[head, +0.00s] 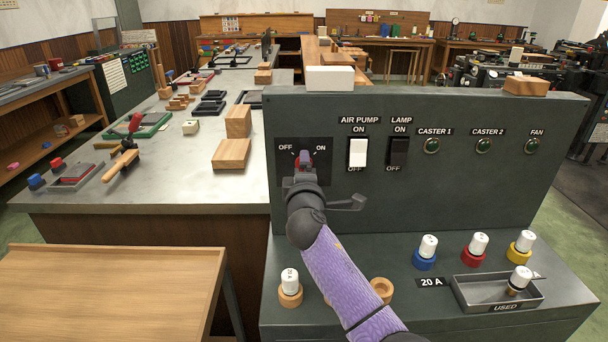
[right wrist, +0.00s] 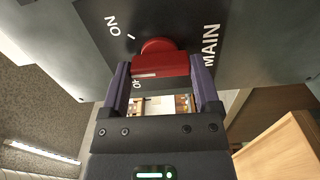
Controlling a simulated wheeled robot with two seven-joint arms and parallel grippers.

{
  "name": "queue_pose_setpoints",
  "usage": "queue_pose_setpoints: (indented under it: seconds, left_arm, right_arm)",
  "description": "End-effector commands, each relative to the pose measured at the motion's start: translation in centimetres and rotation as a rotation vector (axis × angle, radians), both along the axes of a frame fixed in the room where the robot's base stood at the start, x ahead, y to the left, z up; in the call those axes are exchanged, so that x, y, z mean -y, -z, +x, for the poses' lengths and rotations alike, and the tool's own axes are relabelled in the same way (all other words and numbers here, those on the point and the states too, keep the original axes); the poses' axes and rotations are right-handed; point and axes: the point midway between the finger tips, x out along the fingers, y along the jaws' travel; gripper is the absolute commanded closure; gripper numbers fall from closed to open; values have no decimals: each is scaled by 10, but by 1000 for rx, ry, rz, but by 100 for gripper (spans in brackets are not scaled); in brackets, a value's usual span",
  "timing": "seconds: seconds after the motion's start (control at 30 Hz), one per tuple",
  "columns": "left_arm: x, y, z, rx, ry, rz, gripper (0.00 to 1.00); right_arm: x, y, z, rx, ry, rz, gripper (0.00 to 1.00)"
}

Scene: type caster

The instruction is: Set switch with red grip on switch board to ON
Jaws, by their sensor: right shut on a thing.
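The grey-green switch board (head: 430,195) stands upright in front of me. Its switch with the red grip (right wrist: 158,62) sits on a black plate (head: 320,172) at the left end, marked OFF on the left and ON on the right in the head view. My right gripper (head: 304,161) is at this switch, shut on the red grip, one purple finger on each side. In the head view the gripper hides most of the grip, so I cannot tell exactly which mark it points to. The right wrist view also shows a MAIN label. My left gripper is not in view.
Right of the switch are a white AIR PUMP switch (head: 358,152), a black LAMP switch (head: 399,151) and green lamps. White-topped fuses and a USED tray (head: 470,300) are on the sloped front. A wooden table (head: 110,295) is at front left.

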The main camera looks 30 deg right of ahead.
Motion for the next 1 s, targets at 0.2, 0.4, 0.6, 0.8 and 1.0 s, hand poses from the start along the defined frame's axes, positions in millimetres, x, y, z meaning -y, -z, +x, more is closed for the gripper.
queue_pose_setpoints:
  seconds: [0.2,0.4,0.6,0.8,1.0]
  left_arm:
    - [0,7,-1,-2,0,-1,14]
    - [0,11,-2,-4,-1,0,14]
    - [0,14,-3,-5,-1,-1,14]
    - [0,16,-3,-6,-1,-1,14]
    - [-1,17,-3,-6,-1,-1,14]
  right_arm:
    - [-1,3,0,104,0,177,80]
    - [-1,3,0,200,0,335,80]
    - [-1,2,0,283,0,468,80]
    - [-1,2,0,344,1,570,80]
    - [-1,2,0,383,0,633,80]
